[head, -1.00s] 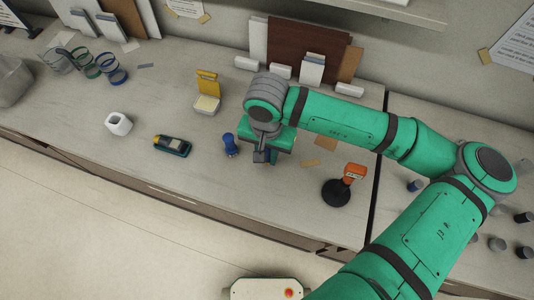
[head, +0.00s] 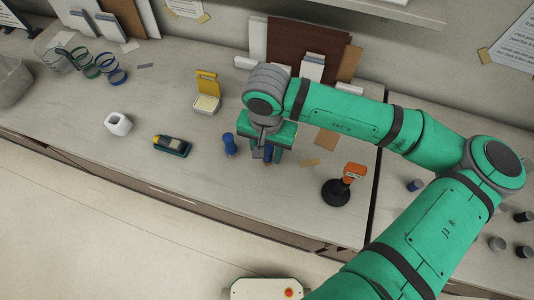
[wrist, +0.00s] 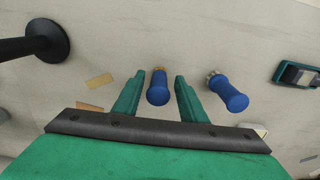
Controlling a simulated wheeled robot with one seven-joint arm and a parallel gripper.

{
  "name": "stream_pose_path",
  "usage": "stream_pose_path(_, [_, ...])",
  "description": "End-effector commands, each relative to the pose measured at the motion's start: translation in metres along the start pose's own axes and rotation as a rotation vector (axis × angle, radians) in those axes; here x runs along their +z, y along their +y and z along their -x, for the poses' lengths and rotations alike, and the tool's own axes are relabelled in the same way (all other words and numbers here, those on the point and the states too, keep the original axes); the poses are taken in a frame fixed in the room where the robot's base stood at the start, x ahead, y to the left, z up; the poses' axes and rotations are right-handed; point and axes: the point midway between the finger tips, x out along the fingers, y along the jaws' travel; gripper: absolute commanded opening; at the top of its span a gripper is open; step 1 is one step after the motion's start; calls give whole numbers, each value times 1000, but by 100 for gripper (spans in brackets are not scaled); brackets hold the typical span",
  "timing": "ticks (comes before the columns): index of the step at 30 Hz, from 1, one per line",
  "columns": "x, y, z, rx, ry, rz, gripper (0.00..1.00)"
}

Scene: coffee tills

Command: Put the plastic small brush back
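Two short blue-handled things, brush-like, are on the counter; I cannot tell for sure which is the plastic small brush. One blue-handled thing (wrist: 157,90) is between my fingers in the wrist view, with a tan end pointing away; in the head view it is partly hidden by my gripper (head: 267,154). My gripper is open around it, with gaps showing on both sides. The other blue-handled thing (wrist: 229,94) lies outside the fingers, to the right in the wrist view; it shows left of the gripper in the head view (head: 229,146).
A black round-based stand with an orange top (head: 350,176) is right of the gripper. A green-and-yellow device (head: 172,146), a white cup-like thing (head: 118,124) and an open yellow box (head: 207,92) are to the left. Boards and white blocks stand against the wall. The counter's front strip is clear.

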Motion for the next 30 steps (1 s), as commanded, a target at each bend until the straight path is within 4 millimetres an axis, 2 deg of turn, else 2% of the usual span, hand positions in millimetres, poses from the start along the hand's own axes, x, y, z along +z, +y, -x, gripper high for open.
stream_pose_path(9, [-1,0,64,1,4,1,38])
stream_pose_path(15, [0,0,90,1,3,1,38])
stream_pose_path(21, [0,0,99,0,0,2,38])
stream_pose_path(30, [0,0,100,0,0,1,38])
